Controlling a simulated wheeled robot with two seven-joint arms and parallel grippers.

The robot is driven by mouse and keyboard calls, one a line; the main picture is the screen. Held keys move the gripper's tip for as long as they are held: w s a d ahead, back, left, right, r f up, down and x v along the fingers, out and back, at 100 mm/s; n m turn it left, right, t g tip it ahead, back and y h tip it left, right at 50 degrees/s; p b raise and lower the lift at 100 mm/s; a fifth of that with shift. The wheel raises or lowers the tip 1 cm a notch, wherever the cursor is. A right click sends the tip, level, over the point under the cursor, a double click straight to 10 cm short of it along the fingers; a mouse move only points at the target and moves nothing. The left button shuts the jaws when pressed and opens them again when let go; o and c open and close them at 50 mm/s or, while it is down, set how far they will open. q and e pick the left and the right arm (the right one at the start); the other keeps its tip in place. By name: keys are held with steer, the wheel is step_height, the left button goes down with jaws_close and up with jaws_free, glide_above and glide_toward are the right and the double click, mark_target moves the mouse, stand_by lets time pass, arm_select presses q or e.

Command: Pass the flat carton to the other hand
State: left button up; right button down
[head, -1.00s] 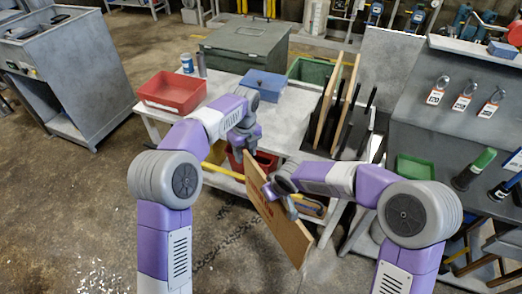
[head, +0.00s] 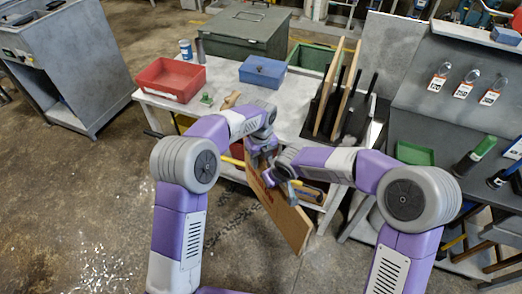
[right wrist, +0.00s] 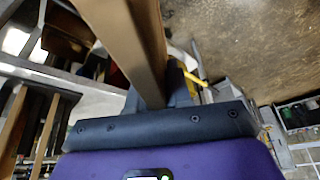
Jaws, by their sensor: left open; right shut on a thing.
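The flat carton (head: 284,218) is a thin brown panel. In the head view it hangs on edge in front of the white table, tilted down to the right. My right gripper (head: 284,180) is shut on it near its upper part. In the right wrist view the carton (right wrist: 135,45) runs edge-on up from between the fingers (right wrist: 160,98). My left gripper (head: 262,165) is open, close to the carton's upper left end and beside my right gripper. The head view does not show clearly whether the carton lies between the left fingers.
The white table (head: 222,82) holds a red tray (head: 170,80), a blue box (head: 263,72) and a rack with upright boards (head: 338,90). A grey bench (head: 455,110) stands at the right.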

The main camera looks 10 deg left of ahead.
arm_select(q)
steer(key=shift+f, duration=0.6)
jaws_close()
arm_select(e)
steer(key=c, duration=1)
jaws_free()
steer(key=shift+o, duration=0.2)
steer(key=shift+r, duration=0.1)
